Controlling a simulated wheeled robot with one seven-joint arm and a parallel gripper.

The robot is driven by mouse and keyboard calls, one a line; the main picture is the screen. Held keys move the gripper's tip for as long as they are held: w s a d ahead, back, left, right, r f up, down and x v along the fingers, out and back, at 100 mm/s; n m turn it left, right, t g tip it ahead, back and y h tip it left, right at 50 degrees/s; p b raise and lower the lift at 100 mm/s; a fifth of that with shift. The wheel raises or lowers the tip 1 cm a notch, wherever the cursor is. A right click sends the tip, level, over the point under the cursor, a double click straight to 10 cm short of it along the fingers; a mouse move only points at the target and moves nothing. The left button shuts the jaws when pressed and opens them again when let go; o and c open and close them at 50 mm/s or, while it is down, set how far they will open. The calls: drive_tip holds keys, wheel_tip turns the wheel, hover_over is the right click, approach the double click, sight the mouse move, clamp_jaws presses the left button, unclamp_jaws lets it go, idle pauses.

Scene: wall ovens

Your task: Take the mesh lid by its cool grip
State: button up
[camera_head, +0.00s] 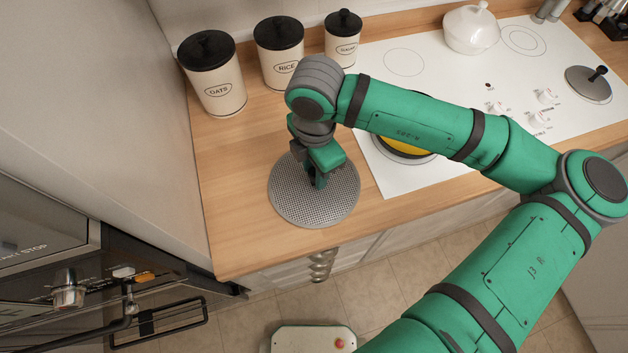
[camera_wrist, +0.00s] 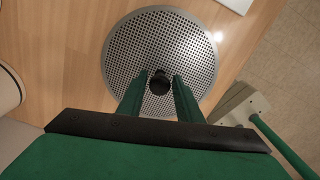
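The mesh lid (camera_head: 338,203) is a round, grey, perforated disc lying on the wooden counter, left of the white cooktop. In the wrist view the mesh lid (camera_wrist: 160,38) shows with a black knob grip (camera_wrist: 159,83) at its middle. My gripper (camera_head: 318,183) is over the lid's middle and points down. In the wrist view my gripper (camera_wrist: 161,86) has its two green fingers apart, one on each side of the knob. Gaps seem to show between the fingers and the knob. The head view hides the knob behind my gripper.
Canisters marked oats (camera_head: 217,85), rice (camera_head: 280,62) and sugar (camera_head: 343,42) stand along the wall. The cooktop (camera_head: 440,65) holds a white lidded pot (camera_head: 470,30), a dark lid (camera_head: 588,84) and a yellow-filled pan (camera_head: 403,145) under my arm. Bare counter (camera_head: 235,180) lies left of the mesh lid.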

drive_tip(key=shift+f, duration=0.75)
drive_tip(key=shift+c, duration=0.6)
clamp_jaws()
drive_tip(key=shift+r, duration=0.15)
